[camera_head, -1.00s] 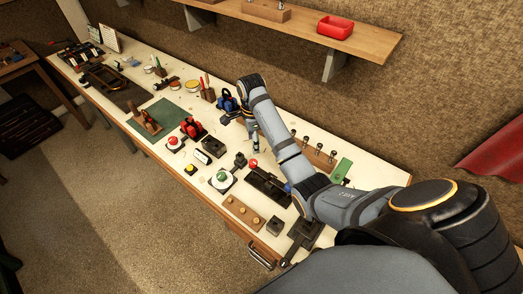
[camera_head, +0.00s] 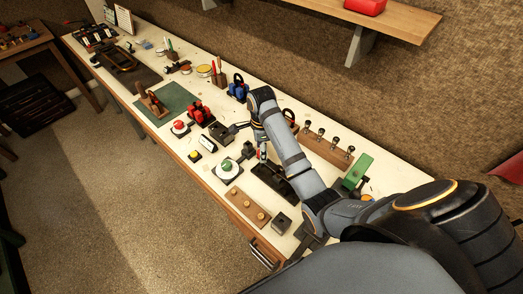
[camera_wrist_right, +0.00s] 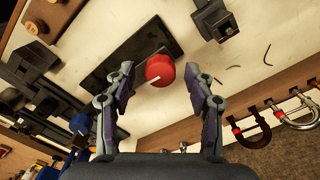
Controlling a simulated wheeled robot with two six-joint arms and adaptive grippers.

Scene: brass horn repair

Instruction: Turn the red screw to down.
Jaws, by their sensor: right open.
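The red screw (camera_wrist_right: 160,70) shows in the right wrist view as a round red knob with a short white mark at its lower left edge. It sits by a dark flat block (camera_wrist_right: 140,42). My right gripper (camera_wrist_right: 157,76) is open, with one finger on each side of the red knob and visible gaps between. In the head view my right gripper (camera_head: 262,150) hangs over the bench by the dark block (camera_head: 272,178), and the knob is mostly hidden there. My left gripper is not in view.
Near the gripper stand a white round base with a green knob (camera_head: 227,168) and a wooden block with brass knobs (camera_head: 247,205). A red clamp-like tool (camera_head: 199,113) and a blue one (camera_head: 238,90) stand farther back. A rack of posts (camera_head: 325,147) is at the right.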

